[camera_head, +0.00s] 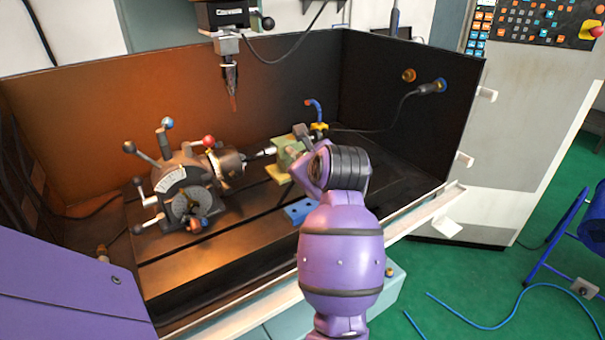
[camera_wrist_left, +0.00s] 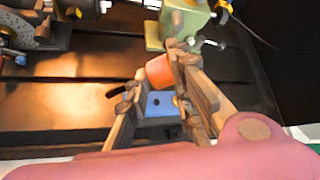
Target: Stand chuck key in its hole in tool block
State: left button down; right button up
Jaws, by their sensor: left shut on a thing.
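The blue tool block (camera_head: 299,211) lies on the machine table, partly covered by my left arm in the head view. In the left wrist view, the tool block (camera_wrist_left: 158,104) shows between my fingers, with a dark hole in its top. My left gripper (camera_wrist_left: 160,78) is shut on an orange-red piece, which I take to be the chuck key (camera_wrist_left: 158,69). A short dark bar shows beside the left finger. The key's lower end and its tilt cannot be made out. In the head view my wrist hides the fingers and key. My right gripper is not in view.
The indexing chuck (camera_head: 187,185), with several knobbed levers, stands left on the slotted table. A green tailstock (camera_head: 289,157) stands just behind my wrist. A spindle (camera_head: 229,72) hangs above. Dark enclosure walls (camera_head: 385,100) close the back and right. The front table strip is clear.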

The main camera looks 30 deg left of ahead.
pick_arm(q)
jog(key=shift+w+t+b, duration=0.1)
jog(key=shift+t+b, duration=0.25)
jog(key=shift+t, duration=0.15)
jog(key=shift+w+d+n+b, duration=0.1)
jog(key=shift+n+b, duration=0.25)
jog(key=shift+n, duration=0.05)
jog(key=shift+f+t, duration=0.1)
jog(key=shift+t, duration=0.2)
jog(key=shift+w+d+n+t+h+b, duration=0.2)
jog(key=shift+n+t+b, duration=0.4)
jog(key=shift+b, duration=0.5)
jog(key=shift+w+d+n+t+h+b, duration=0.15)
jog(key=shift+w+n+t+b, duration=0.2)
jog(key=shift+t+b, duration=0.55)
jog(key=shift+b, duration=0.45)
